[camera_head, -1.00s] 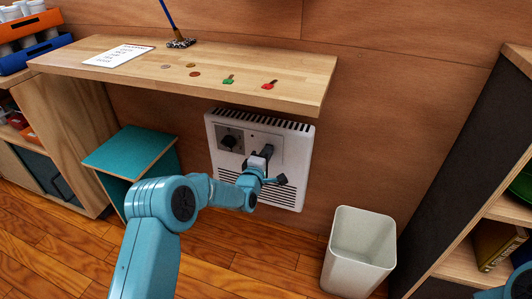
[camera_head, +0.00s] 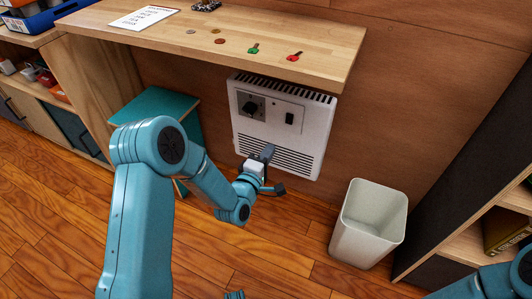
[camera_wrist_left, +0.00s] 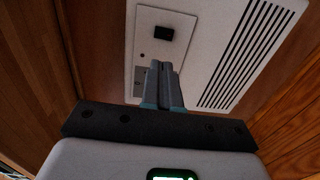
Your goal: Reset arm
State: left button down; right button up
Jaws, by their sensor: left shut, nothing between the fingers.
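My left arm comes in from the left in the head view. Its gripper (camera_head: 268,152) is shut and empty, in front of the lower part of a white wall heater (camera_head: 310,150). The heater has a dark knob (camera_head: 250,108) and a black switch (camera_head: 289,118) above its lower vents. In the left wrist view the two fingers (camera_wrist_left: 163,85) are together, with the heater (camera_wrist_left: 205,75) behind them. The gripper covers some of the heater's lower vents. Part of my right arm shows at the lower right, but its gripper is not seen.
A wooden shelf (camera_head: 180,40) above the heater bears a paper (camera_head: 144,17), coins, a green key (camera_head: 253,49) and a red key (camera_head: 295,56). A teal stool (camera_head: 160,105) stands left, a white bin (camera_head: 368,225) right. A dark shelf unit (camera_head: 470,170) bounds the right.

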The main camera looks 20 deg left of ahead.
pick_arm(q)
jog(key=shift+s, duration=0.7)
jog(key=s+d+f+m+g+h, duration=0.1)
jog(key=s+d+f+m+g, duration=0.25)
jog(key=s+f, duration=0.35)
jog(key=s+d+f+m+g+h, duration=0.1)
jog(key=s+d+f+m+g, duration=0.1)
jog(key=s+f+g, duration=0.55)
jog(key=s+d+f+m+g+h, duration=0.1)
jog(key=s+d+f+m+g, duration=0.2)
jog(key=s, duration=0.4)
jog(key=s+f+m+g, duration=0.2)
jog(key=s+f+m, duration=0.1)
jog(key=s+m, duration=0.3)
notch_tip(320, 180, up, 30)
jog(key=s+d+m+g+p, duration=0.1)
jog(key=s+p, duration=0.1)
jog(key=p, duration=2.8)
